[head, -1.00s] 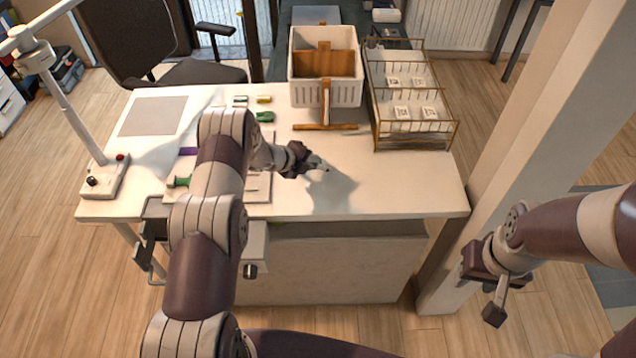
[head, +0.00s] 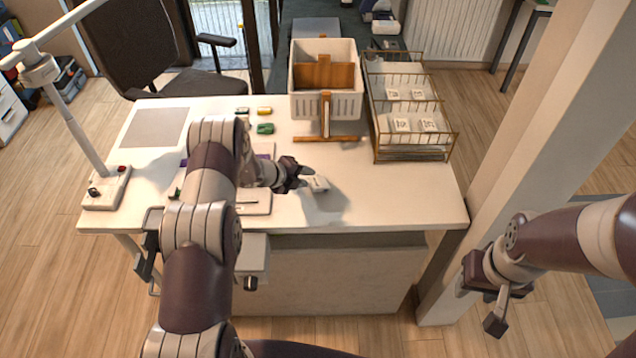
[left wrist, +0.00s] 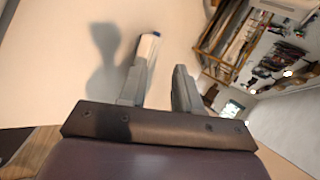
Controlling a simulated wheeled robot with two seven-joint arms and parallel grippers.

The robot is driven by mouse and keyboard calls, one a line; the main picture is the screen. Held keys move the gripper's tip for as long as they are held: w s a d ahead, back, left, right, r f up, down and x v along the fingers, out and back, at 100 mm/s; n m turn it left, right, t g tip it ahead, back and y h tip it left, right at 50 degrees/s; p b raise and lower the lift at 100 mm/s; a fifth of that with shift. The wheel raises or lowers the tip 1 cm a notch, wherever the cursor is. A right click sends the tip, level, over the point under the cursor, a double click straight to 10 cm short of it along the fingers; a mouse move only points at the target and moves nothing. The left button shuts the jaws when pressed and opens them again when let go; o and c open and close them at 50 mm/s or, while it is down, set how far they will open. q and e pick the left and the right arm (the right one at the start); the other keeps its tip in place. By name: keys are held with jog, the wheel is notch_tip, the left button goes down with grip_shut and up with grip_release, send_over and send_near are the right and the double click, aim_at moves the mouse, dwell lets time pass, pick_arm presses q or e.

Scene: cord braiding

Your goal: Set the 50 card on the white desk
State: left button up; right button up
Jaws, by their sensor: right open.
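A small white card (head: 318,184) is at the fingertips of my left gripper (head: 306,178), low over or on the white desk (head: 400,195). Its number is too small to read. In the left wrist view the card (left wrist: 149,46) shows edge-on along the left finger, and the gap between the two fingers (left wrist: 160,85) is empty. The left jaws stand apart; I cannot tell whether the card touches the finger or the desk. My right gripper (head: 487,295) is open and empty, right of the desk's front corner.
A gold wire rack (head: 412,155) with several white cards stands at the desk's back right. A white basket (head: 345,105) and a wooden stand (head: 326,138) are left of it. A lamp base (head: 106,187) is at the left. The desk's front right is clear.

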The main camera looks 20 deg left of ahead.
pick_arm(q)
jog(key=p+v, duration=0.2)
jog(key=v, duration=0.2)
jog(key=shift+s+a, duration=0.1)
pick_arm(e)
notch_tip(320, 180, up, 3)
jog(key=shift+f, duration=0.1)
pick_arm(q)
notch_tip(320, 180, up, 8)
jog(key=s+a+p, duration=0.1)
jog(key=s+p, duration=0.1)
jog(key=p, duration=0.4)
jog(key=shift+a, duration=0.15)
pick_arm(e)
notch_tip(320, 180, up, 6)
jog(key=shift+r, duration=0.2)
pick_arm(q)
jog(key=shift+w, duration=0.15)
